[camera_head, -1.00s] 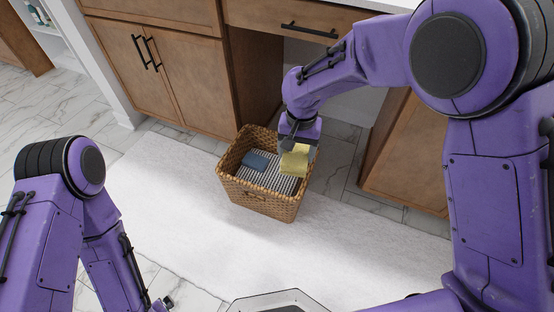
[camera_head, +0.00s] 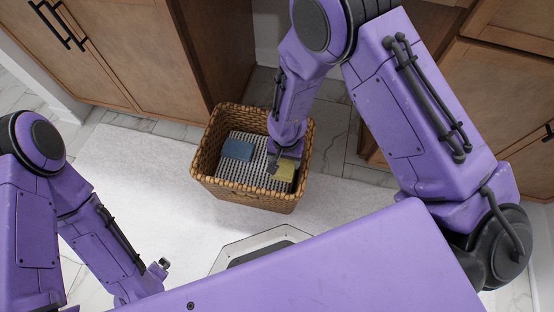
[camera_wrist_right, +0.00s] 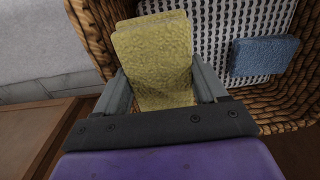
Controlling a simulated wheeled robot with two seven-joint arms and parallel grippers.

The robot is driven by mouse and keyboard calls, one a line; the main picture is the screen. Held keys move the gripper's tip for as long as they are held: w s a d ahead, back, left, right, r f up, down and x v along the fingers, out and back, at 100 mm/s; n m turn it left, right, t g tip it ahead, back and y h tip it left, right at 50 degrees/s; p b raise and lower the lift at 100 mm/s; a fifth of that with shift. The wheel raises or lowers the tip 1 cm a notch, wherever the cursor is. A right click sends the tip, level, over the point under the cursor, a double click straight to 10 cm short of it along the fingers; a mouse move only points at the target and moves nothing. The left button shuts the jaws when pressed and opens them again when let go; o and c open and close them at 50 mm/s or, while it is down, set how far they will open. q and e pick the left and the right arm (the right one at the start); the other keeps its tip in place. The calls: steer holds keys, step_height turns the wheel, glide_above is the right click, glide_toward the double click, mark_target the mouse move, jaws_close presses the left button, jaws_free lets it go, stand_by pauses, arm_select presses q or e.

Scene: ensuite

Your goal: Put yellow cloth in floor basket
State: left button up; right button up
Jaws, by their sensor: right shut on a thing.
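The yellow cloth (camera_head: 284,170) is a small folded piece, low inside the right part of the wicker floor basket (camera_head: 243,200). My right gripper (camera_head: 276,163) reaches down into the basket and is shut on the cloth. In the right wrist view the yellow cloth (camera_wrist_right: 155,60) sits between the two grey fingers (camera_wrist_right: 165,88), with the basket's woven wall (camera_wrist_right: 88,35) around it. Whether the cloth touches the basket's bottom I cannot tell. My left gripper (camera_head: 160,268) is at the lower left, away from the basket, small and partly seen.
A blue folded cloth (camera_head: 238,149) lies in the basket on a black-and-white patterned cloth (camera_head: 232,171). The basket stands on a white rug (camera_head: 135,165). Wooden cabinets (camera_head: 130,50) stand behind and to the right. The rug left of the basket is clear.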

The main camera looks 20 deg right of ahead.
steer(key=w+f, duration=0.1)
steer(key=w+f+b, duration=0.1)
steer(key=f, duration=0.1)
steer(key=w+d+f+b, duration=0.1)
steer(key=w+f, duration=0.1)
steer(key=shift+f, duration=0.2)
steer(key=f+b, duration=0.3)
steer(key=f, duration=0.1)
steer(key=shift+w, duration=0.35)
steer(key=shift+r, duration=0.3)
steer(key=o, duration=1)
steer(key=shift+f, duration=0.15)
arm_select(q)
steer(key=f, duration=0.5)
steer(key=shift+s+d+f, duration=0.15)
steer(key=shift+d+f, duration=0.05)
steer(key=shift+f, duration=0.1)
arm_select(e)
steer(key=shift+o, duration=0.2)
step_height(320, 180, up, 12)
steer(key=p, duration=0.6)
steer(key=shift+f, duration=0.15)
arm_select(q)
steer(key=r, duration=0.6)
steer(key=shift+w+a, duration=0.2)
arm_select(e)
steer(key=shift+s+r, duration=0.1)
steer(key=shift+r, duration=0.2)
